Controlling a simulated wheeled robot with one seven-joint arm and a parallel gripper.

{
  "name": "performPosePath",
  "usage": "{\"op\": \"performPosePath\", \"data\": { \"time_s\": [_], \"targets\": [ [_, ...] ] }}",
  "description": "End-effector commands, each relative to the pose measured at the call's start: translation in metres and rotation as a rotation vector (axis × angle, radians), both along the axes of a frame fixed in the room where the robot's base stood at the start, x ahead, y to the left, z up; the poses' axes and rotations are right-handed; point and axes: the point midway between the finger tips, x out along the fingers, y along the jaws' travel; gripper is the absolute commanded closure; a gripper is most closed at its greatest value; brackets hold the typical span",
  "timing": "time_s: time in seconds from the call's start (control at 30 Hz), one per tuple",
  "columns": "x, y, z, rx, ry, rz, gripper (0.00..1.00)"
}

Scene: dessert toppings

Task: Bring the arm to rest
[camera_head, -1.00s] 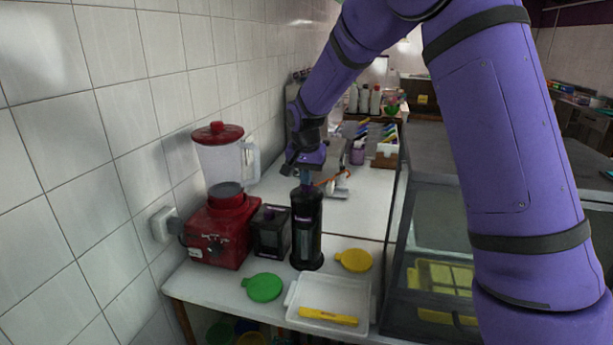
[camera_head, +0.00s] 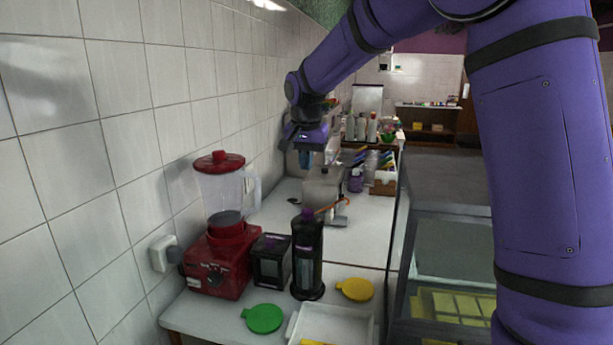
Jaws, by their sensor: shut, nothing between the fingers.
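My purple arm (camera_head: 530,150) arches in from the right side of the view and reaches over the counter. My gripper (camera_head: 305,160) points down, shut and empty, above the far part of the counter. It is above and apart from the tall black dispenser (camera_head: 307,257) with a purple top. The fingertips are small and partly dark in this view.
A red blender (camera_head: 222,262) and a dark box-shaped container (camera_head: 271,262) stand by the tiled wall. Green (camera_head: 263,319) and yellow (camera_head: 355,289) lids and a white tray (camera_head: 335,322) lie in front. Bottles stand at the back. A glass display case (camera_head: 440,235) is right.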

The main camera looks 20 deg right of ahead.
Motion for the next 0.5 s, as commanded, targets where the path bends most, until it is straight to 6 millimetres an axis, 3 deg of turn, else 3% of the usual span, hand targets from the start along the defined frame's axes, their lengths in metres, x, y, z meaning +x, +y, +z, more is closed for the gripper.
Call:
{"op": "performPosePath", "data": {
  "time_s": [0.27,0.37,0.5],
  "targets": [
    [-0.006,-0.001,0.010,0.001,-0.005,0.007,1.00],
    [-0.022,-0.006,0.021,0.004,-0.016,0.028,1.00],
    [-0.061,-0.017,0.043,0.008,-0.042,0.085,1.00]
  ]
}}
